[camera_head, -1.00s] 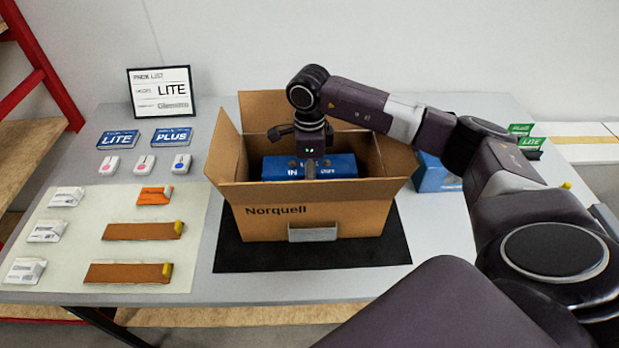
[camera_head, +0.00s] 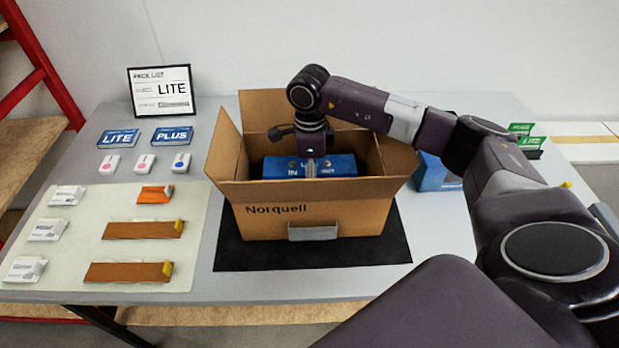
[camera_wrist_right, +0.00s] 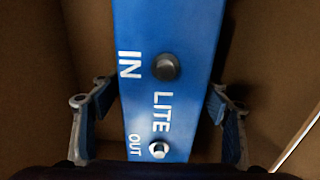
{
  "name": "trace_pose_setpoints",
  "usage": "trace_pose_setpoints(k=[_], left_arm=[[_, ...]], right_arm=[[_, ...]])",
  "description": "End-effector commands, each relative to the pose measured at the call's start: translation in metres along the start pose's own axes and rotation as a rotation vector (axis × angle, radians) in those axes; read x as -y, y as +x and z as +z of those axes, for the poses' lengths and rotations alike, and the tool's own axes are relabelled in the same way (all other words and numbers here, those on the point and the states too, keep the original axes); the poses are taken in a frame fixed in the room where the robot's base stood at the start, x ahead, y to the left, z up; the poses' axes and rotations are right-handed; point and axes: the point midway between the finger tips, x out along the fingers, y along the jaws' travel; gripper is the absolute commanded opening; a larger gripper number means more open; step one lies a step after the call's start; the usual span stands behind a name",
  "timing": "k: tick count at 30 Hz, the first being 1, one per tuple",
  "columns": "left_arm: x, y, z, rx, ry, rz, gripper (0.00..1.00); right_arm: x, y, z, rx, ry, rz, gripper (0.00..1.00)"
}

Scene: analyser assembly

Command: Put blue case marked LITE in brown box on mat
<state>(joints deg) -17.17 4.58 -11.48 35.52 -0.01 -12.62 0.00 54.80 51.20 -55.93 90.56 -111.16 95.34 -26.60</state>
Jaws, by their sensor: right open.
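The blue case marked LITE (camera_head: 335,166) is inside the open brown box (camera_head: 262,222), which stands on the black mat (camera_head: 300,257). In the right wrist view the case (camera_wrist_right: 180,40) shows its IN, LITE and OUT lettering and two round ports. My right gripper (camera_head: 311,168) reaches down into the box over the case. In the wrist view its fingers (camera_wrist_right: 160,120) are spread to either side of the case, with a gap on each side. The underside of the case is hidden. My left gripper is not in view.
The box flaps stand open around my right gripper. A second blue case (camera_head: 435,175) is right of the box, partly behind my arm. Cards, small white packs and brown strips lie at the left. A pack list (camera_head: 161,91) stands at the back.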

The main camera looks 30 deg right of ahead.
Motion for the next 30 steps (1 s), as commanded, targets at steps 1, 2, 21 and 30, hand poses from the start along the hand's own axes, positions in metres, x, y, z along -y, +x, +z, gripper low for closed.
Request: trace_pose_setpoints(k=[1,2,21,30], left_arm=[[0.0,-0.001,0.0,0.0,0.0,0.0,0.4],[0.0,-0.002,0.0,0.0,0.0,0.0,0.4],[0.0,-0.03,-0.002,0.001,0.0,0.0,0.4],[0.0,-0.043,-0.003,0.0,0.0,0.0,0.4]], right_arm=[[0.0,-0.002,0.0,0.001,0.0,-0.001,0.69],[0.0,-0.003,0.0,0.001,0.0,-0.001,0.69],[0.001,-0.048,0.001,0.003,0.0,-0.003,0.69],[0.001,-0.069,0.0,0.002,0.0,-0.003,0.69]])
